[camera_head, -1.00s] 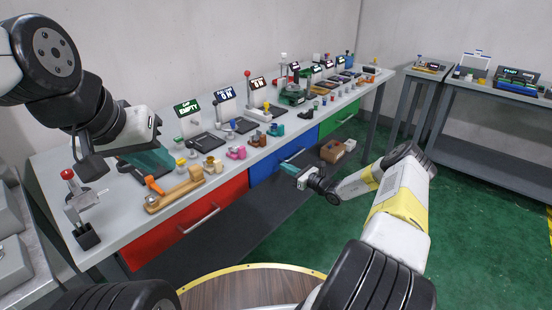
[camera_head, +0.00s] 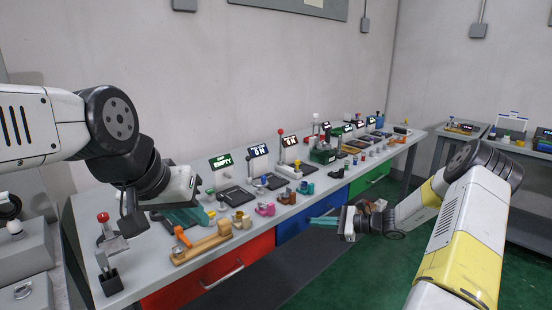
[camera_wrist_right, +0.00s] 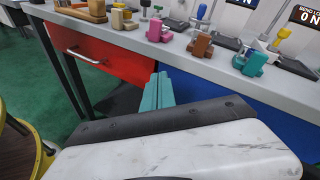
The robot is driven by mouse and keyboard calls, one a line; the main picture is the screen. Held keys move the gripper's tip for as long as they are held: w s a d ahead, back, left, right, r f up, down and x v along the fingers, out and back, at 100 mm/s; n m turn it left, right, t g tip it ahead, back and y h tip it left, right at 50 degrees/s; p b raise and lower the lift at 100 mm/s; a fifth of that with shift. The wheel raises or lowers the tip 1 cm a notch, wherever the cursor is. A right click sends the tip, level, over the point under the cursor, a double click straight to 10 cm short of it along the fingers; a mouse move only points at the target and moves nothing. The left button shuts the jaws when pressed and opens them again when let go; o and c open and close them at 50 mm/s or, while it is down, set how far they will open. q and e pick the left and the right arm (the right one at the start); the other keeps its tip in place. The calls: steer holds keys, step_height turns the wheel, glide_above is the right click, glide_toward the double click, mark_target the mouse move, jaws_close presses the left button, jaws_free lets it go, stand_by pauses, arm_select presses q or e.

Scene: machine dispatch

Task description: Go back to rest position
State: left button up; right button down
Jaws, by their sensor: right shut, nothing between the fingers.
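My left gripper (camera_head: 186,217) has teal fingers and hangs over the left end of the long workbench, next to the black pad under the "EMPTY" sign. Its fingertips are too small and overlapped to show any gap. My right gripper (camera_head: 324,221) is out in front of the bench, by the blue drawer front. In the right wrist view its teal fingers (camera_wrist_right: 158,92) lie together with nothing between them, apart from the bench edge.
The workbench (camera_head: 130,280) carries several small coloured parts, black pads and lit signs. A wooden fixture (camera_head: 203,245) and a red-knobbed lever (camera_head: 104,220) stand at its left end. A second table (camera_head: 515,150) is at the right. Green floor (camera_head: 390,270) lies open between.

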steer(key=s+a+r+n+g+h, duration=0.2)
steer(key=s+a+r+n+h, duration=0.1)
steer(key=s+r+n, duration=0.45)
steer(key=s+a+r+n+g+h, duration=0.3)
steer(key=s+a+r+n, duration=0.1)
steer(key=s+r, duration=0.55)
steer(key=s+d+r+n+t+h, duration=0.2)
steer(key=s+r+n, duration=0.2)
steer(key=s, duration=0.4)
steer(key=s+d+r+n+t+h, duration=0.2)
steer(key=s+r, duration=0.3)
steer(key=s, duration=0.3)
steer(key=shift+s+d+r+n+t+h, duration=0.3)
steer(key=shift+s+d+r+n+h, duration=0.1)
steer(key=shift+n+h, duration=0.4)
